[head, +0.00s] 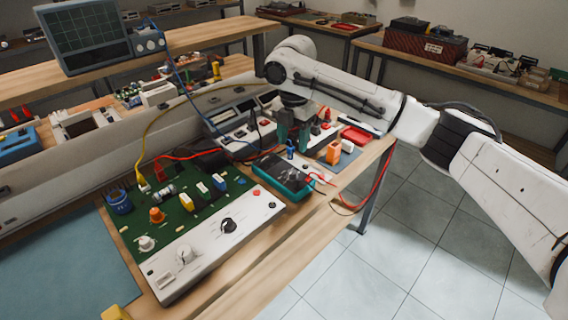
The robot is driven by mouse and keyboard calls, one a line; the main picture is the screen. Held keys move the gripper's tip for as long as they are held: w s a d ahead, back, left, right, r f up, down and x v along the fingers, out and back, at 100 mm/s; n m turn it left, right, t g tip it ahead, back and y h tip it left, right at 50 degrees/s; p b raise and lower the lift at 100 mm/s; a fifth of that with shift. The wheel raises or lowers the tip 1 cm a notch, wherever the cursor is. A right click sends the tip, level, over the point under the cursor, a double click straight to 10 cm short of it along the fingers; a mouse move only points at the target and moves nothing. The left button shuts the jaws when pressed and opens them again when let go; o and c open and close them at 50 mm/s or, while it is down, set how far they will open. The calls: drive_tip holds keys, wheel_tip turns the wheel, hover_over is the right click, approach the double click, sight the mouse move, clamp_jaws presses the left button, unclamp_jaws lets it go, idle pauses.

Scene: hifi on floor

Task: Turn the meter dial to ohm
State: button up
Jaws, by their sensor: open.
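A teal-edged device with a dark face (270,170), which looks like a handheld meter, lies on the bench right of the green circuit board (205,205). Its dial and markings are too small to read. My gripper (293,138) points down just behind this device, with its two dark green fingers apart. A small blue part (291,153) shows just below the fingers; I cannot tell whether it is a knob or a plug. Grey-white instrument boxes (232,138) stand behind and left of the gripper. The fingers seem to hold nothing.
The board's white front panel carries a black knob (228,226) and a white knob (184,255). Red leads (375,185) hang over the bench's right edge. An orange block (334,152) and a red tray (357,135) lie right of the gripper. An oscilloscope (83,36) stands on the shelf.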

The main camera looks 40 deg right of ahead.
sight(292, 172)
wheel_tip(292, 172, down, 11)
drive_tip(key=shift+r, duration=0.2)
idle(0.4)
clamp_jaws()
